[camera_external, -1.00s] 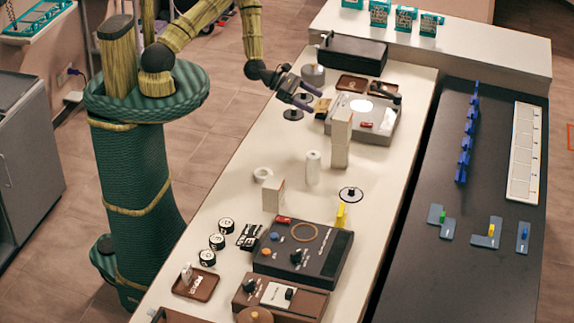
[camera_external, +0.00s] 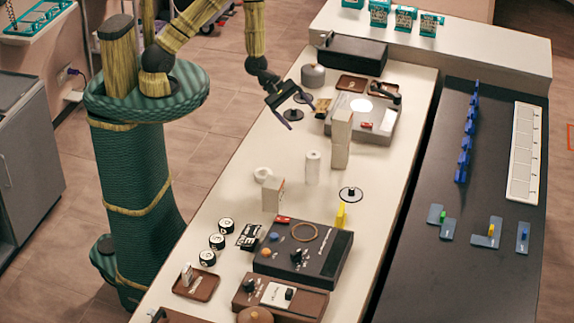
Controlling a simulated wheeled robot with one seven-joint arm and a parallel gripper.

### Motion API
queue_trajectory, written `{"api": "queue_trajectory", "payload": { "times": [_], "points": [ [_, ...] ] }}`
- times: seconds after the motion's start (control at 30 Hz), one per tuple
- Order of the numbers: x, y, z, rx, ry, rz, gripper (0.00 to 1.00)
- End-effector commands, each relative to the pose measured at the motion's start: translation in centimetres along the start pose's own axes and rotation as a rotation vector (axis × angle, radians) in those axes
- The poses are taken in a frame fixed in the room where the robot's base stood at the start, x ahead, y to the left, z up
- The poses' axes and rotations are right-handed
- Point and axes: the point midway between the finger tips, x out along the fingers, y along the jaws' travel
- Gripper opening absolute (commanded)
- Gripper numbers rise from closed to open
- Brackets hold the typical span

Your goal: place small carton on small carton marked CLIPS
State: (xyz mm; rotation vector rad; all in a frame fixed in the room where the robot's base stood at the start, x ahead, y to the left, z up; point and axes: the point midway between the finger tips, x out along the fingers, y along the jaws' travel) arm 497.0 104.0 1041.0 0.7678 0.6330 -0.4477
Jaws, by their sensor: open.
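A small pale carton (camera_external: 342,127) stands on top of another small pale carton (camera_external: 339,156), the two making a narrow upright stack at the middle of the white table. A third pale carton (camera_external: 273,196) stands alone nearer the front. Lettering on the cartons is too small to read, so I cannot tell which is marked CLIPS. My gripper (camera_external: 301,117) is open and empty. It is above the table, to the left of the stack and apart from it, with its fingers spread.
A white cylinder (camera_external: 312,168) and a white roll (camera_external: 262,174) stand left of the stack. A grey device with a bright round plate (camera_external: 372,130) lies just behind it. Dark control boxes (camera_external: 302,252) fill the table's front. A yellow block (camera_external: 341,215) stands by them.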

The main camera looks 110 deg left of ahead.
Motion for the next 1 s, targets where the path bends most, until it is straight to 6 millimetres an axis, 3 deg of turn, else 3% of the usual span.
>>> {"api": "queue_trajectory", "payload": {
  "times": [0.1,0.27,0.6,0.8,1.0],
  "points": [
    [-1.2,-1.7,1.4,0.351,0.067,-0.113,0.81],
    [-3.6,-3.4,2.8,0.790,0.123,-0.264,0.81],
    [-11.2,-5.8,6.8,1.604,0.084,-0.556,0.81],
    [-16.1,-7.7,9.1,1.988,-0.053,-0.687,0.81],
    [-18.3,-8.8,9.8,2.146,-0.149,-0.738,0.81]
  ]
}}
